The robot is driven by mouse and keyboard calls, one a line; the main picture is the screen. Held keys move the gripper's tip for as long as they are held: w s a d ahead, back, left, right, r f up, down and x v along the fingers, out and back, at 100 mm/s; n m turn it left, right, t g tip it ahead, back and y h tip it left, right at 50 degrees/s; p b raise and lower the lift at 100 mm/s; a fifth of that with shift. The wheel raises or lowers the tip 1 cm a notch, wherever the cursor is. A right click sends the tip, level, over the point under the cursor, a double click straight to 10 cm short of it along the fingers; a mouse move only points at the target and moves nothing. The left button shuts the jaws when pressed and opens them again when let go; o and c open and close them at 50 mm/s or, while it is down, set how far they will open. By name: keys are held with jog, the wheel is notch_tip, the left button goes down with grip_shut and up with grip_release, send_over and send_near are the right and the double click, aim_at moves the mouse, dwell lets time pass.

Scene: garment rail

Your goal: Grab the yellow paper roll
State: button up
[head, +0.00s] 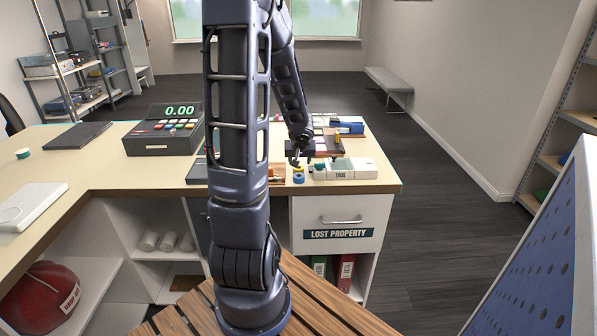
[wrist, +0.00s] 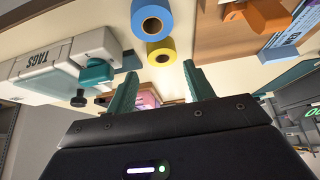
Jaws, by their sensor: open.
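The yellow paper roll (wrist: 162,60) shows in the wrist view just beyond the fingertips, roughly between their lines. A blue roll (wrist: 152,27) is right beside it, farther from my gripper. My gripper (wrist: 159,71) is open, with two teal fingers apart and nothing held between them. In the head view the blue roll (head: 299,178) sits near the counter's front edge, with a bit of the yellow roll (head: 298,168) behind it.
A white tag dispenser (wrist: 60,68) with a teal knob is close beside the rolls; it also shows in the head view (head: 345,169). A cash register (head: 168,137) stands left on the counter (head: 140,180).

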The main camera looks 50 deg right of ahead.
aim_at(299, 167)
jog(key=shift+w+f, duration=0.1)
jog(key=shift+x, duration=2.5)
jog(key=shift+w+a, duration=0.1)
jog(key=c, duration=0.7)
